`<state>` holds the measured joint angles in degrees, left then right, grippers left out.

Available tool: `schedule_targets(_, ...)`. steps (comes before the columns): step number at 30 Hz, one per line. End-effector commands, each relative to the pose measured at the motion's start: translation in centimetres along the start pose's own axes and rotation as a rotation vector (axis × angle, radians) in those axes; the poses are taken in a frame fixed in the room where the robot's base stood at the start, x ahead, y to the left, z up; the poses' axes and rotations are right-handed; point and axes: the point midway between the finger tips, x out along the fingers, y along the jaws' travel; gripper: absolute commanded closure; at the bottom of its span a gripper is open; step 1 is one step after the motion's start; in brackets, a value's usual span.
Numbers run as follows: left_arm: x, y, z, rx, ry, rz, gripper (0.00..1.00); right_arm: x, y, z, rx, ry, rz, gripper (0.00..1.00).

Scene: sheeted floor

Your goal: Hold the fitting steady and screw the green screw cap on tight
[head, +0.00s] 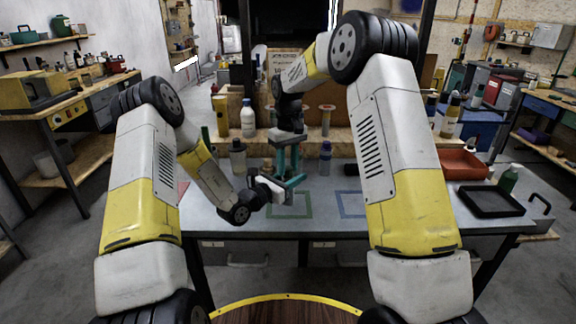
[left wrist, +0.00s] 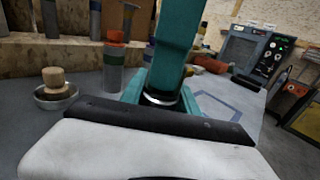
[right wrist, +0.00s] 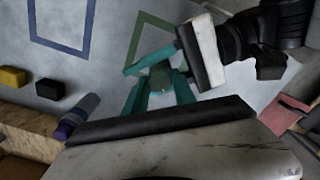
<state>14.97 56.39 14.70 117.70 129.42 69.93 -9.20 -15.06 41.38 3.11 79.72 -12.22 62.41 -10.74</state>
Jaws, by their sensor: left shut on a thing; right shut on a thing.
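My right gripper (head: 287,167) comes down from above with its teal fingers over the green outline on the table. In the right wrist view its fingers (right wrist: 161,88) are shut on the green screw cap (right wrist: 160,77), a small rounded dull-green shape between them. My left gripper (head: 291,183) reaches in low from the left, its teal fingers shut just below the right one's. In the left wrist view a metal ring (left wrist: 161,98), likely part of the fitting, shows between the left fingers. The rest of the fitting is hidden by the fingers. I cannot tell how far the cap is seated.
A blue outline (head: 350,205) is on the table, right of the green outline (head: 292,213). The front table middle is clear.

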Motion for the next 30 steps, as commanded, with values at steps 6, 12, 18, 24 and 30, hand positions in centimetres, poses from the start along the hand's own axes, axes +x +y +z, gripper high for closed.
schedule_targets(6, 0.0, 0.0, 0.0, 0.0, -0.001, 0.0, 1.0, -0.1, 0.0, 0.0, 0.39, 0.0, -0.001, 1.0)
schedule_targets(12, 0.0, 0.0, 0.0, 0.0, -0.001, 0.0, 1.0, 0.0, 0.0, 0.0, 0.73, 0.0, -0.003, 0.66)
schedule_targets(18, 0.0, 0.0, 0.0, 0.0, -0.001, 0.0, 1.0, 0.0, 0.0, 0.0, 0.716, -0.001, -0.004, 0.43)
schedule_targets(24, 0.0, 0.0, 0.0, 0.0, -0.001, 0.0, 1.0, 0.0, 0.0, 0.0, 0.714, -0.001, -0.004, 0.43)
schedule_targets(30, 0.0, 0.0, 0.0, 0.0, -0.001, 0.0, 1.0, -1.7, 0.0, -0.1, 0.714, 0.002, -0.004, 0.43)
